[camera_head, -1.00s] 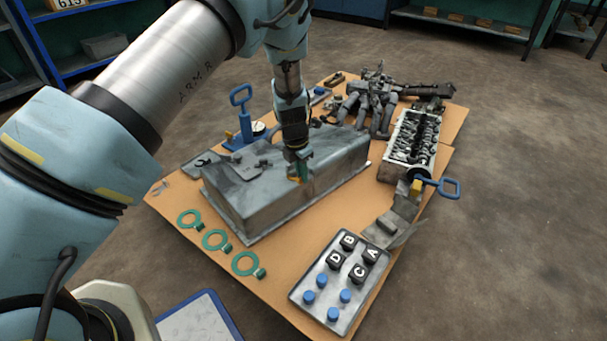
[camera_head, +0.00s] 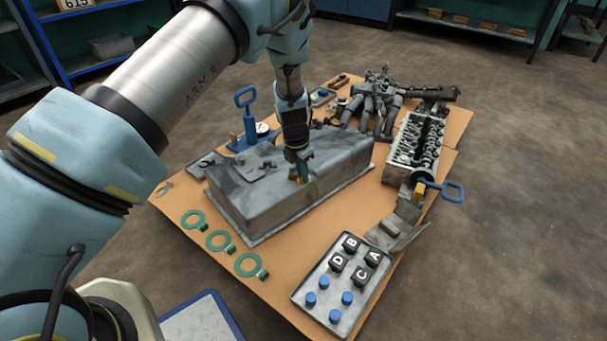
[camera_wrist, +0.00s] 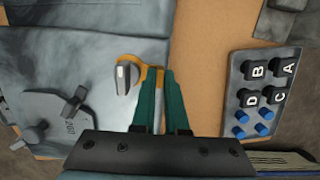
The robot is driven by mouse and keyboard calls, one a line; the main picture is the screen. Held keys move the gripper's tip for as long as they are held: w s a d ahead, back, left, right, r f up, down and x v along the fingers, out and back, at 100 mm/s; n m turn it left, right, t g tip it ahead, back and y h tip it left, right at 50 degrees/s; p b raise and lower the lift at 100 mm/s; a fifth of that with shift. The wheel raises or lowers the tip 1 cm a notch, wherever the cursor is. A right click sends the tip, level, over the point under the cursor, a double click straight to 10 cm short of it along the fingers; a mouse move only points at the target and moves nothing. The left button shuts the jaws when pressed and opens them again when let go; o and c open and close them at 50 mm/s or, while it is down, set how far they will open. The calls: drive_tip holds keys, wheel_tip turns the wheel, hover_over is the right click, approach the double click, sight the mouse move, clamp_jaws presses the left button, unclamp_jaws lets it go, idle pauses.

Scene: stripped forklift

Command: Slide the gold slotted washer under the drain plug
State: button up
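My gripper (camera_wrist: 160,100) has green fingers closed on the tab of the gold slotted washer (camera_wrist: 138,72). The washer's ring end lies at the grey drain plug (camera_wrist: 124,78) on the oil pan's side. Gold shows around the plug's upper and right edge, so the washer is at least partly around or under it; how deeply it is seated is hidden. In the head view my gripper (camera_head: 303,163) points down at the near side of the grey oil pan (camera_head: 270,207), with a bit of gold at the fingertips. The plug cannot be made out there.
A tray (camera_head: 322,317) with blue pegs and lettered black caps lies right of the pan. Several green rings (camera_head: 220,240) lie on the bench (camera_head: 290,270) at the left. A cylinder head (camera_head: 399,160) and a blue-handled tool (camera_head: 440,188) are to the right.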

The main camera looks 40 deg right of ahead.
drive_tip(key=o, duration=0.5)
drive_tip(key=shift+o, duration=0.2)
drive_tip(key=shift+r, duration=0.15)
wheel_tip(320, 180, up, 10)
drive_tip(key=a+p, duration=0.2)
drive_tip(key=p, duration=0.2)
drive_tip(key=w+a+r+m, duration=0.4)
drive_tip(key=a+r, duration=0.2)
drive_tip(key=a, duration=0.5)
drive_tip(key=w+a+r+m, duration=0.35)
drive_tip(key=a+r, duration=0.25)
drive_tip(key=a, duration=0.4)
drive_tip(key=s+a+r+m+t+y, duration=0.1)
drive_tip(key=s+a+r+m, duration=0.25)
drive_tip(key=a, duration=0.55)
drive_tip(key=s+a+r+m, duration=0.2)
drive_tip(key=a+m, duration=0.2)
drive_tip(key=a, duration=0.4)
drive_tip(key=s+a+r+m+t+y, duration=0.1)
drive_tip(key=s+a+r+m, duration=0.2)
drive_tip(key=a, duration=0.6)
wheel_tip(320, 180, up, 34)
drive_tip(key=m+p, duration=0.1)
drive_tip(key=p, duration=3.3)
drive_tip(key=shift+m, duration=0.4)
